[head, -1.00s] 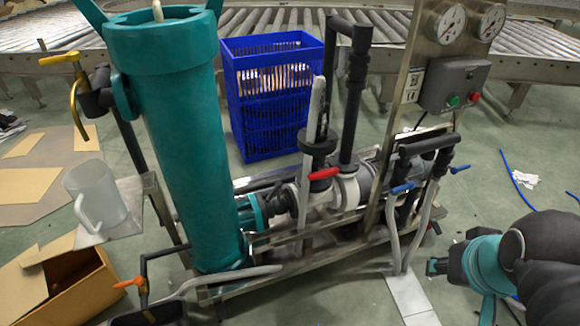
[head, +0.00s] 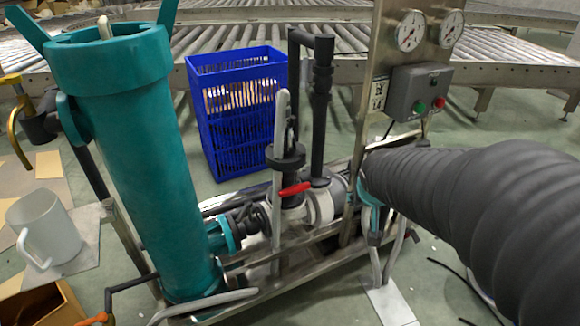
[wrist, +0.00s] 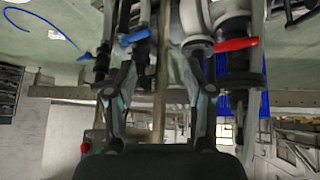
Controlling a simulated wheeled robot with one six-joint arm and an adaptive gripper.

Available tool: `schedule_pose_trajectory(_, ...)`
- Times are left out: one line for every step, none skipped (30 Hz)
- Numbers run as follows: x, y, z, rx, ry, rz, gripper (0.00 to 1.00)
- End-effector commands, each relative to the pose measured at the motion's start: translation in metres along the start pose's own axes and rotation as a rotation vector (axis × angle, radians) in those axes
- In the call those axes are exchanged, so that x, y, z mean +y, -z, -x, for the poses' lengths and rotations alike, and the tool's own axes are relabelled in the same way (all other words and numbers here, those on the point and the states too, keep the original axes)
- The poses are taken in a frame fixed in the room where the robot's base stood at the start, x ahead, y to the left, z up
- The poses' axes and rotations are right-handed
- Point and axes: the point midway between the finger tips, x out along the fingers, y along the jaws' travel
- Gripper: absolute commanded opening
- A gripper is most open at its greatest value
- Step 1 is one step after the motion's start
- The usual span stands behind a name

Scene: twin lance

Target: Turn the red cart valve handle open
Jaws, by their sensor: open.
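The red valve handle (head: 295,189) sits on the cart's pipework between the teal cylinder and the gauge panel, lying nearly level with a slight tilt. In the wrist view the red handle (wrist: 235,44) is to the right of my gripper, outside the fingers. My gripper (wrist: 160,62) is open, with its two fingers spread in front of the cart pipes and a steel upright between them in the picture. I see no contact with the red handle. In the head view my dark sleeved arm hides the gripper.
The cart carries a teal cylinder (head: 145,170), a grey button box (head: 422,92) and gauges (head: 410,30). A blue crate (head: 238,110) stands behind it. A blue handle (wrist: 135,36) is near my left finger. A white jug (head: 42,228) stands at left.

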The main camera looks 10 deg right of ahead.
Motion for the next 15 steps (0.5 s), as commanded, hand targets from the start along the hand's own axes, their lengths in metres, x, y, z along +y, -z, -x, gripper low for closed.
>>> schedule_pose_trajectory(0.006, 0.002, -0.024, 0.001, -0.007, -0.012, 0.53)
schedule_pose_trajectory(0.008, 0.005, -0.035, 0.008, -0.009, -0.017, 0.53)
schedule_pose_trajectory(0.012, 0.008, -0.051, 0.018, -0.008, -0.027, 0.53)
schedule_pose_trajectory(0.015, 0.010, -0.063, 0.024, -0.007, -0.034, 0.53)
schedule_pose_trajectory(0.017, 0.011, -0.074, 0.031, -0.005, -0.039, 0.53)
schedule_pose_trajectory(0.020, 0.013, -0.090, 0.039, -0.001, -0.050, 0.53)
schedule_pose_trajectory(0.022, 0.013, -0.102, 0.044, 0.004, -0.056, 0.53)
schedule_pose_trajectory(0.025, 0.013, -0.114, 0.049, 0.010, -0.062, 0.53)
schedule_pose_trajectory(0.027, 0.012, -0.131, 0.055, 0.020, -0.073, 0.53)
schedule_pose_trajectory(0.029, 0.011, -0.142, 0.059, 0.030, -0.081, 0.53)
schedule_pose_trajectory(0.031, 0.011, -0.153, 0.065, 0.037, -0.089, 0.53)
schedule_pose_trajectory(0.033, 0.009, -0.168, 0.071, 0.049, -0.099, 0.53)
schedule_pose_trajectory(0.034, 0.007, -0.178, 0.074, 0.059, -0.108, 0.53)
schedule_pose_trajectory(0.035, 0.005, -0.188, 0.077, 0.069, -0.115, 0.53)
schedule_pose_trajectory(0.036, 0.001, -0.201, 0.080, 0.084, -0.125, 0.53)
